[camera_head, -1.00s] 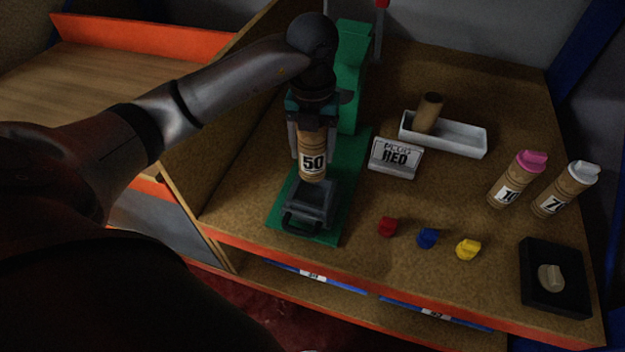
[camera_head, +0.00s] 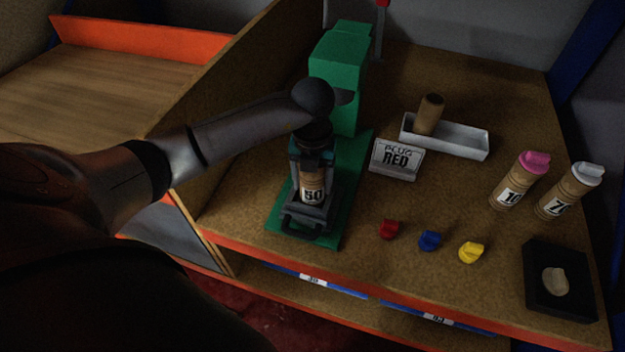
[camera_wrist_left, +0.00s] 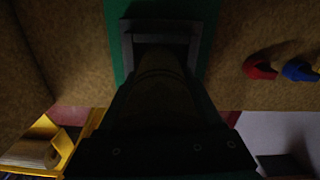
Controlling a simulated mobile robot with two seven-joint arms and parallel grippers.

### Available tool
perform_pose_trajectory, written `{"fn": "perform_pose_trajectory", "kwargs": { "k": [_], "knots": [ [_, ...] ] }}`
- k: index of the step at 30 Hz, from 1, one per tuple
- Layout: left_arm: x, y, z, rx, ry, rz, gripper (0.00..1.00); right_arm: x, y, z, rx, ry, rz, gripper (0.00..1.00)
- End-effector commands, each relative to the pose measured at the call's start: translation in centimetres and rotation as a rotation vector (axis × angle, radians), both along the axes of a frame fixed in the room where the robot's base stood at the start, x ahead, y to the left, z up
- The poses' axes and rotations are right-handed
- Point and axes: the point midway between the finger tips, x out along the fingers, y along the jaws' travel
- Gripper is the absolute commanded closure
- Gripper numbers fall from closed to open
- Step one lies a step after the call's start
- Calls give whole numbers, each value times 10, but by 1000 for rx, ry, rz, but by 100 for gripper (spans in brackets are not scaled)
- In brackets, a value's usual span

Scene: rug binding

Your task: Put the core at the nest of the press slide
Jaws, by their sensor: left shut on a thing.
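The core (camera_head: 312,188) is a brown cardboard tube with a white label reading 50. It stands about upright at the grey nest of the press slide (camera_head: 303,222), its lower end within the nest's walls. Whether it rests on the nest's floor is hidden. My left gripper (camera_head: 313,172) is shut on the core from above. In the left wrist view the core (camera_wrist_left: 160,85) shows dark between the fingers, with the nest's frame (camera_wrist_left: 160,27) beyond it. The green press (camera_head: 340,75) stands behind. My right gripper is not in view.
A sign reading RED (camera_head: 396,159) and a white tray (camera_head: 462,139) holding a plain tube (camera_head: 430,113) are to the right. Red (camera_head: 389,229), blue (camera_head: 429,240) and yellow (camera_head: 471,252) plugs lie near the front edge. Two capped tubes and a black box (camera_head: 557,282) stand far right.

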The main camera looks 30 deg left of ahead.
Motion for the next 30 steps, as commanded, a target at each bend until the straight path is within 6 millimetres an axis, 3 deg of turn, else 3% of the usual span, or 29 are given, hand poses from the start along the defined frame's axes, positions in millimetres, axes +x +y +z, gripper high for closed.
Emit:
{"fn": "perform_pose_trajectory", "kwargs": {
  "k": [2, 3, 11, 21, 26, 30],
  "knots": [
    [0, 0, -3, 0, 0, 0, 92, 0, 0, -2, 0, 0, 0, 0],
    [0, 0, -4, 0, 0, 0, 32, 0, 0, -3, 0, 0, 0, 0],
    [0, 0, -3, 0, 0, 1, 3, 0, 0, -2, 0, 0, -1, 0],
    [0, 0, 3, 0, 0, 0, 3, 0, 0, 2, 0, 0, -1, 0],
    [1, 0, 29, 1, -4, -1, 3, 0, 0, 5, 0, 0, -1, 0],
    [1, 0, 61, 1, -5, -2, 3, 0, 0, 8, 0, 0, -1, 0]
  ]
}}
